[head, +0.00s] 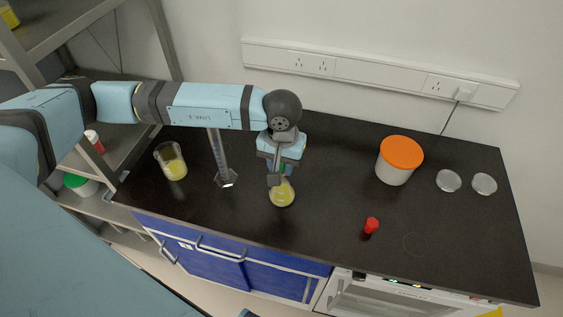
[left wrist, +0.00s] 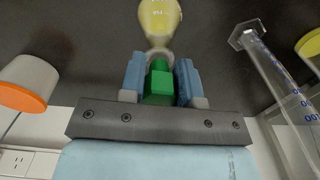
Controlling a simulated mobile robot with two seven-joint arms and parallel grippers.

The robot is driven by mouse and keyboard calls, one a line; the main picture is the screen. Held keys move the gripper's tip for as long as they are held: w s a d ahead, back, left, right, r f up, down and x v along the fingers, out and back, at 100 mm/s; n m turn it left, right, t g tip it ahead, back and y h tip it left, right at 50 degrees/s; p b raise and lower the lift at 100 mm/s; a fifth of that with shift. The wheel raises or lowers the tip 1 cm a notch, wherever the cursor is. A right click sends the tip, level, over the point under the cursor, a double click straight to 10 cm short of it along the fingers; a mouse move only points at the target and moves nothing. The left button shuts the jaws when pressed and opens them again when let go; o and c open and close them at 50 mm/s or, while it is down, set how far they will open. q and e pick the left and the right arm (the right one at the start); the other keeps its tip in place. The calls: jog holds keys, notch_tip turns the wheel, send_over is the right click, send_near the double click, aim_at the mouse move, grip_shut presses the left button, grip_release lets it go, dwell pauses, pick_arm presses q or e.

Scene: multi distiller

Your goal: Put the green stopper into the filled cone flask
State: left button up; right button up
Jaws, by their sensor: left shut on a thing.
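The cone flask (head: 282,193) holds yellow liquid and stands upright on the black worktop, near its front edge. My left gripper (head: 276,176) is directly above it, pointing down. In the left wrist view my left gripper (left wrist: 160,84) is shut on the green stopper (left wrist: 159,86), with a blue finger on each side. The stopper's narrow end lines up with the mouth of the flask (left wrist: 160,18). I cannot tell whether it is in the neck or just above it. In the head view the gripper mostly hides the stopper and the flask's neck. My right gripper is not in view.
A beaker of yellow liquid (head: 171,162) and a measuring cylinder (head: 219,160) stand left of the flask. A red-capped item (head: 371,225), an orange-lidded tub (head: 398,163) and two round dishes (head: 448,180) are to the right. The worktop between flask and tub is clear.

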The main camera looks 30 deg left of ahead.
pick_arm(q)
jog(key=shift+f+b, duration=1.45)
jog(key=o, duration=1)
jog(key=shift+c, duration=0.2)
jog(key=shift+r, duration=0.1)
notch_tip(320, 180, up, 14)
jog(key=shift+f+b, duration=0.15)
jog(key=shift+b, duration=0.5)
